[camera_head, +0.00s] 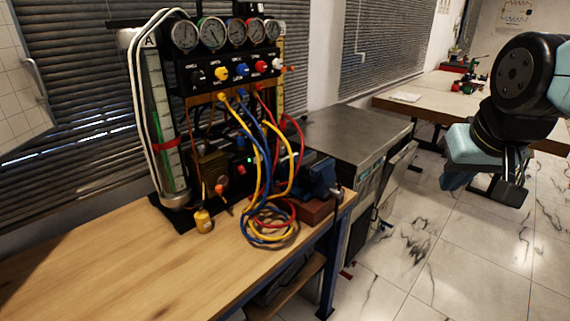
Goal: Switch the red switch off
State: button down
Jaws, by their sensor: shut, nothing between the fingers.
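The gauge rig (228,105) stands at the back of the wooden bench, with a row of round dials on top. A small red switch (241,170) shows low on the rig's dark front, beside a small green light (249,159). It is partly crowded by hoses, and its position is too small to tell. My gripper (509,191) hangs at the far right over the tiled floor, well apart from the rig. It is shut and empty.
Yellow, blue and red hoses (268,228) hang and coil before the rig. A blue vise (317,175) stands at the right end of the bench (110,255). A grey metal cabinet (345,132) stands behind it. The bench's left part and the floor at right are clear.

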aim_at(242, 170)
jog(key=z, duration=1.25)
jog(key=k, duration=1.15)
jog(key=u, duration=1.3)
jog(key=i, duration=1)
jog(key=z, duration=0.05)
